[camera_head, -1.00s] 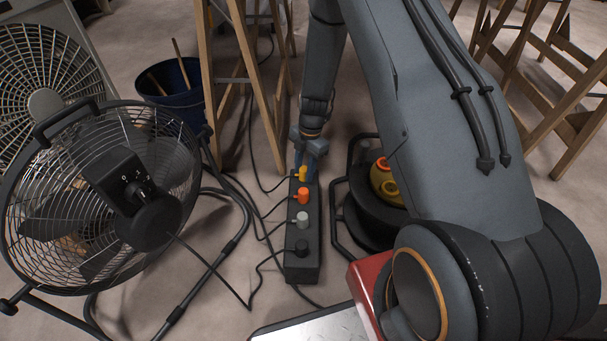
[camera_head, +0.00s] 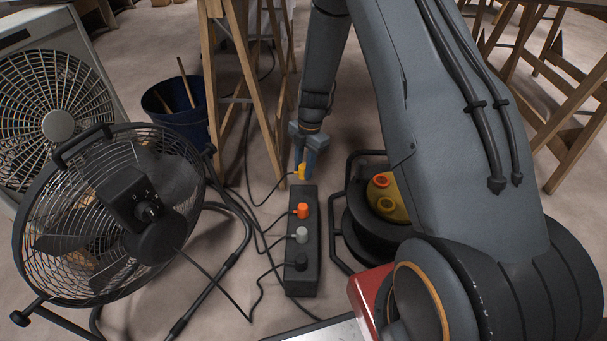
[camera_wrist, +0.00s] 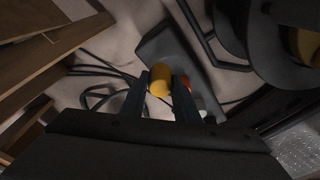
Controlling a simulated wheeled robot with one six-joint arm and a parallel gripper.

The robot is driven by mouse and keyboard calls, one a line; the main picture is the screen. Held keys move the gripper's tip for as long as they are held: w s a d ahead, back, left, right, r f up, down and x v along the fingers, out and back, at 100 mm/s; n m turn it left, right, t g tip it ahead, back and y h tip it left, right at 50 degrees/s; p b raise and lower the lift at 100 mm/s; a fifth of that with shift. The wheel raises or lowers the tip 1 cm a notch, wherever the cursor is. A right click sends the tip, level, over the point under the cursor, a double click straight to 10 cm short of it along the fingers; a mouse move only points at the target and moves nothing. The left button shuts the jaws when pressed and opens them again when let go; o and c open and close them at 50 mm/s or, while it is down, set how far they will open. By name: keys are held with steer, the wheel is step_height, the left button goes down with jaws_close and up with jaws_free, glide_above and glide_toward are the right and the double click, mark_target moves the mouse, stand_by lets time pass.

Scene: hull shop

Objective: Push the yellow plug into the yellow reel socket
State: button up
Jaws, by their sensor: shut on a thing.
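The yellow plug (camera_head: 301,171) is between the blue fingers of my gripper (camera_head: 306,167), held above the far end of the power strip. In the wrist view, the yellow plug (camera_wrist: 160,82) sits between the two dark fingertips (camera_wrist: 161,84). The cable reel (camera_head: 364,225) stands on the floor to the right of the strip, with a yellow hub (camera_head: 402,200) bearing orange-ringed round parts. My arm covers its right side. Part of the yellow hub (camera_wrist: 309,42) shows at the wrist view's right edge.
The black power strip (camera_head: 313,245) holds an orange plug (camera_head: 302,211), a grey plug (camera_head: 301,235) and a black plug (camera_head: 300,260). Black cords cross the floor to a large fan (camera_head: 110,210). A blue bucket (camera_head: 178,118) and wooden trestle legs (camera_head: 262,90) stand behind. The reel's tubular frame (camera_head: 349,190) borders the strip.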

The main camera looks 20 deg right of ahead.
steer(key=shift+r, duration=0.5)
steer(key=shift+s+r+m, duration=0.2)
steer(key=shift+s+m, duration=0.05)
steer(key=shift+m, duration=0.35)
steer(key=s+r+m+t, duration=0.1)
steer(key=s+r+m, duration=0.2)
steer(key=m, duration=0.8)
steer(key=s+r+m+t+h, duration=0.1)
steer(key=s+r+m, duration=0.3)
steer(key=s+m, duration=0.3)
steer(key=m, duration=0.4)
steer(key=shift+s+r+t+h, duration=0.25)
steer(key=shift+s+t+h, duration=0.05)
